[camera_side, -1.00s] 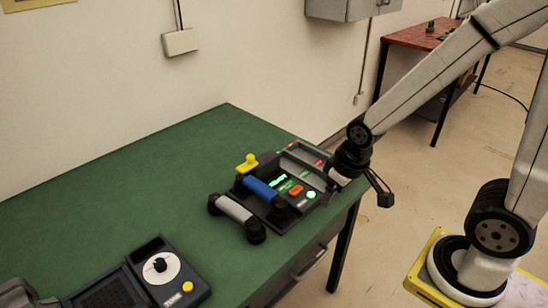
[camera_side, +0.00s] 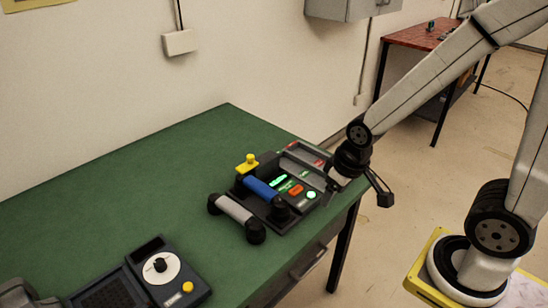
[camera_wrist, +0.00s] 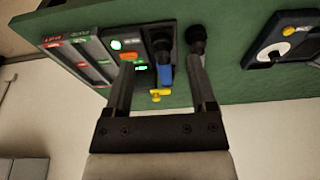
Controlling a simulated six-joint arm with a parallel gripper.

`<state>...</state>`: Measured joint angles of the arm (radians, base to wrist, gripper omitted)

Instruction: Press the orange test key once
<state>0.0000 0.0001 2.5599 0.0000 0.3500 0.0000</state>
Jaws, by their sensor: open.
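The orange test key (camera_side: 295,190) is on the dark desk phone on the green table, beside a lit green round button (camera_side: 311,195). In the wrist view the orange key (camera_wrist: 128,57) shows near the tip of the left finger, next to the lit green button (camera_wrist: 116,45). My gripper (camera_side: 333,187) hangs just right of the phone in the side view, its tips partly hard to make out. In the wrist view my gripper (camera_wrist: 160,62) has its two fingers wide apart with nothing held between them. I cannot tell the gap from finger to key.
A grey tray (camera_side: 305,157) with red-marked slots adjoins the phone. Another dark unit with a white dial (camera_side: 160,267) sits front left.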

